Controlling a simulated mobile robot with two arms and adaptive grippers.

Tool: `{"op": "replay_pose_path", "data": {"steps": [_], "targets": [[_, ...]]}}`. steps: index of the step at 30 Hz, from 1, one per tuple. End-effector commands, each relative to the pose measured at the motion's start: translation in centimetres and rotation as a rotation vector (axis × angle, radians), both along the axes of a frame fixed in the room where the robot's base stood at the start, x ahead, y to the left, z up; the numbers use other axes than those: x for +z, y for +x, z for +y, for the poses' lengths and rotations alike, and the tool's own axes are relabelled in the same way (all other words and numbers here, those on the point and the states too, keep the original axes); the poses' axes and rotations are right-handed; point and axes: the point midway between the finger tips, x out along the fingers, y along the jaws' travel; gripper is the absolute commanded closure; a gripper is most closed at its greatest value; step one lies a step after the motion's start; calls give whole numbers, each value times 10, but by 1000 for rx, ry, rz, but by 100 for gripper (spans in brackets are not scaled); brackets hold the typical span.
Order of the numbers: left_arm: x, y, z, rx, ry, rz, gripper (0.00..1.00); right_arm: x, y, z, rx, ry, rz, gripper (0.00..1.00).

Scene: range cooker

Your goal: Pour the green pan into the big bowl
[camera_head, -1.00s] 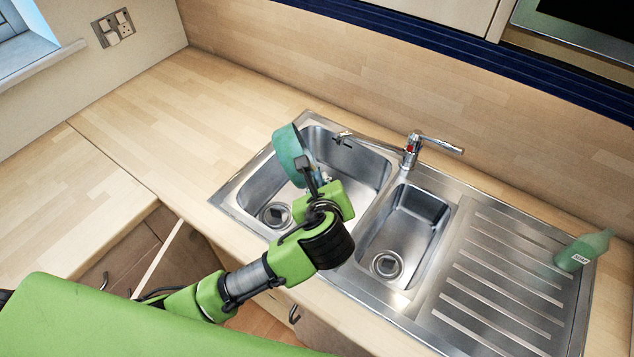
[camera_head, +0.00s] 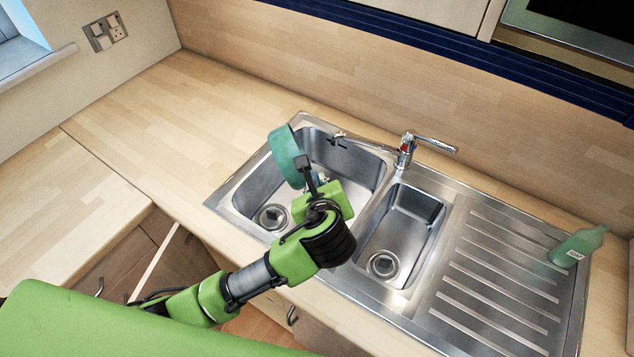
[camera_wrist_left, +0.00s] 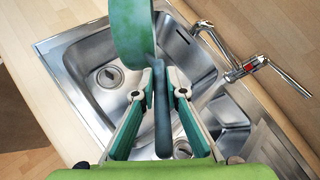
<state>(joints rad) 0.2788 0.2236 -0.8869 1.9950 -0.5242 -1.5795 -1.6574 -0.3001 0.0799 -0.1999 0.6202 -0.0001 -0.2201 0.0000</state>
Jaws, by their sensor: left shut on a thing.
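The green pan (camera_head: 284,155) is held tilted on its side over the left part of the large sink basin. In the left wrist view the green pan (camera_wrist_left: 131,30) stands at the top, with its dark handle (camera_wrist_left: 161,108) running down between the fingers. My left gripper (camera_wrist_left: 158,95) is shut on that handle. In the head view my left gripper (camera_head: 314,187) is above the basin, partly hidden by its own wrist. The pan's inside is not clearly visible. I see no separate bowl; the large sink basin (camera_head: 345,165) lies beneath the pan. My right gripper is not in view.
The tap (camera_head: 406,150) stands behind the basins, its spout reaching over the large one. The small basin (camera_head: 402,232) and the ribbed drainer (camera_head: 500,280) lie to the right. The worktop (camera_head: 165,125) at left is clear.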

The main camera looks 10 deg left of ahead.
Motion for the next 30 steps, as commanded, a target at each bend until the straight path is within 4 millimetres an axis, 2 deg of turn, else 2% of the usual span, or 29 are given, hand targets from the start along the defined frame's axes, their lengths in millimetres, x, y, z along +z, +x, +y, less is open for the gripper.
{"op": "replay_pose_path", "data": {"steps": [30], "targets": [[-1, 9, -13, 1, 104, 54, 100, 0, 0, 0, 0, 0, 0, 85]]}}
